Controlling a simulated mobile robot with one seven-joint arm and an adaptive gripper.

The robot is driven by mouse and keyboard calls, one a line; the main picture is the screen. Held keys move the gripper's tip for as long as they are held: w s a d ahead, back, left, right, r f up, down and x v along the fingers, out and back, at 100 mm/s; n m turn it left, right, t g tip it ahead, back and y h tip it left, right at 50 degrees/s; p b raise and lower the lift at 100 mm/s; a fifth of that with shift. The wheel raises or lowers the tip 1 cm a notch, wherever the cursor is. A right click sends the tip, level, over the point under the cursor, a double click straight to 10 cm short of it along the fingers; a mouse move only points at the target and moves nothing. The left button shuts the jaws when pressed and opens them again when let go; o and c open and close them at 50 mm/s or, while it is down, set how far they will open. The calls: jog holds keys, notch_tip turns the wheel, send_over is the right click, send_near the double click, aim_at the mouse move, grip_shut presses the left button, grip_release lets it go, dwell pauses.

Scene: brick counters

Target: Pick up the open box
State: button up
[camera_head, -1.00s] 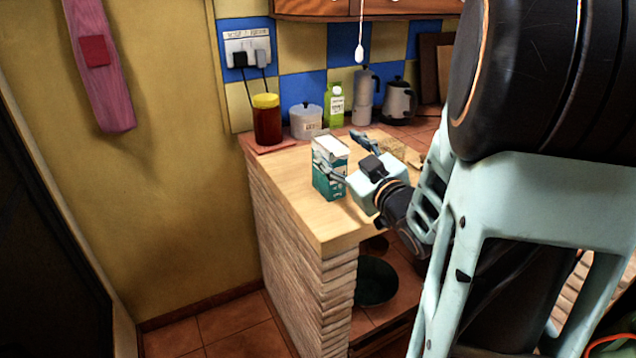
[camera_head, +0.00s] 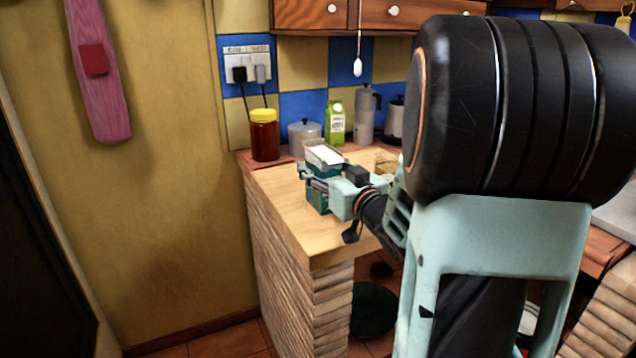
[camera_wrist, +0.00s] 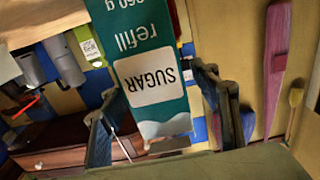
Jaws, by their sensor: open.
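The open box is a teal and white sugar carton (camera_head: 318,197), standing upright on the wooden counter top with its pale top facing up. In the wrist view the carton (camera_wrist: 150,65) fills the middle, its "SUGAR refill" print upside down. My gripper (camera_head: 322,180) is at the carton, level with its upper part, and hides some of its side. In the wrist view my gripper's (camera_wrist: 160,100) two fingers stand on either side of the carton, open. I cannot tell whether either finger touches it.
A small woven item (camera_head: 386,161) lies to the right. The wooden counter (camera_head: 283,205) is clear at front left.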

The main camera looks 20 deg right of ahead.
jog(key=w, duration=0.5)
jog(key=shift+w+a+b, duration=0.1)
jog(key=shift+w+b, duration=0.05)
jog(key=shift+b, duration=0.25)
jog(key=shift+c, duration=0.3)
grip_shut()
